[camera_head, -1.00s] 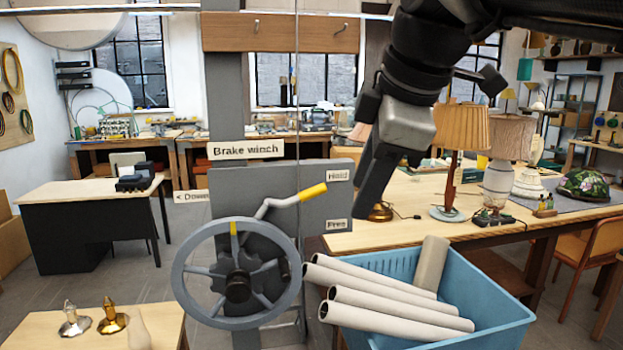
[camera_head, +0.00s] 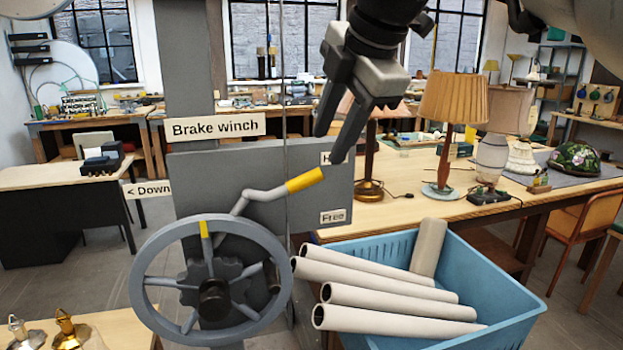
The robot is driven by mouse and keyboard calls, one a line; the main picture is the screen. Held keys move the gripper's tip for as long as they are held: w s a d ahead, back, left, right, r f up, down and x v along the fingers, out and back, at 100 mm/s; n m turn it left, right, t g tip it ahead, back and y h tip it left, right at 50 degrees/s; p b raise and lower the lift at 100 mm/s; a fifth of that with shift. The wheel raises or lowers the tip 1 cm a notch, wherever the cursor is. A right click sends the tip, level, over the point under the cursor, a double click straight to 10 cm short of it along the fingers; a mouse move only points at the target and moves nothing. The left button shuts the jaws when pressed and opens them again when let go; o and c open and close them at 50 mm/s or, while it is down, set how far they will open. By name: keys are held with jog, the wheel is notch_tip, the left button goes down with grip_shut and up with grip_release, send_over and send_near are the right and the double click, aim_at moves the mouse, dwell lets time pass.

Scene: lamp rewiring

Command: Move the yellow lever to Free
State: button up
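The yellow lever (camera_head: 304,180) is the yellow-gripped end of a bent grey crank arm on the grey brake winch panel (camera_head: 200,170). It points up and to the right, its tip just below the partly hidden upper label, of which only an "H" shows. The Free label (camera_head: 333,217) is lower right of the lever tip. The grey handwheel (camera_head: 148,245) with a yellow mark on its rim is in front of the panel. My gripper (camera_head: 332,148) is open and empty, its two dark fingers pointing down just above the lever tip. I cannot tell whether it touches the lever.
A blue crate (camera_head: 505,305) with several pale tubes stands right of the winch. A long table (camera_head: 440,210) with lamps is behind it. A thin vertical cable (camera_head: 283,90) runs in front of the panel. Brass and silver lamp parts stand at the lower left.

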aim_at(317, 172)
jog(key=x, duration=1)
jog(key=shift+w+f, duration=0.1)
jog(key=shift+f, duration=0.05)
grip_shut()
